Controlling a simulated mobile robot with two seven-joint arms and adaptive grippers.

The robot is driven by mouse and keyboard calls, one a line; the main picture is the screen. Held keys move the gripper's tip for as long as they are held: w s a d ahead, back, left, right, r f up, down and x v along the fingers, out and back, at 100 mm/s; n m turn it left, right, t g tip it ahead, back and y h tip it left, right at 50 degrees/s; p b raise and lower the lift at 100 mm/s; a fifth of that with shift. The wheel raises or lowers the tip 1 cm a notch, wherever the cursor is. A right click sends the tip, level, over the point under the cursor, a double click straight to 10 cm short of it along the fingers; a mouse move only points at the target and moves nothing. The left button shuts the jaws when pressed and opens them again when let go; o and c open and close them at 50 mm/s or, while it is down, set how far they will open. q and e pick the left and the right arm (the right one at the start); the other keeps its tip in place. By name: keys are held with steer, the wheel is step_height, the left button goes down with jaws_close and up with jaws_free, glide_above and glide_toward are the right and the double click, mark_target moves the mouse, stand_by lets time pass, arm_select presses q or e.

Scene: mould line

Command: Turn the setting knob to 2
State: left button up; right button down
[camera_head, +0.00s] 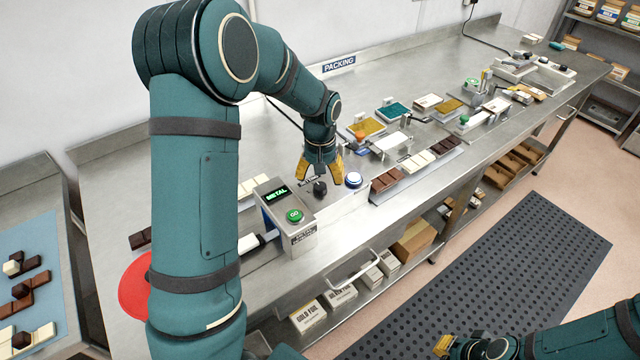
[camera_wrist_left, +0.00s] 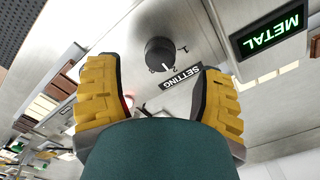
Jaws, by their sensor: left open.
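The setting knob (camera_head: 319,187) is small, round and dark, on the grey machine top beside the METAL display. It also shows in the left wrist view (camera_wrist_left: 159,52), near a SETTING label (camera_wrist_left: 181,78) and small dial marks. Its white pointer line faces the label side, close to a mark that looks like a 2; the exact alignment is hard to tell. My left gripper (camera_head: 320,172) is open, its yellow-padded fingers apart and pointing down at the knob. In the left wrist view the knob is beyond the fingertips, with nothing between the pads. My right gripper (camera_head: 445,346) is low at the bottom edge, partly cut off.
The METAL display (camera_head: 277,193) and green GO button (camera_head: 294,215) stand left of the knob; a white-topped blue button (camera_head: 353,180) is to its right. Chocolate bars (camera_head: 387,180) lie further right on the steel bench. A red disc (camera_head: 134,288) is at the left.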

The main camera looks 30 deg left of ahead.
mark_target(320, 186)
arm_select(q)
step_height(320, 186, up, 8)
stand_by(0.8)
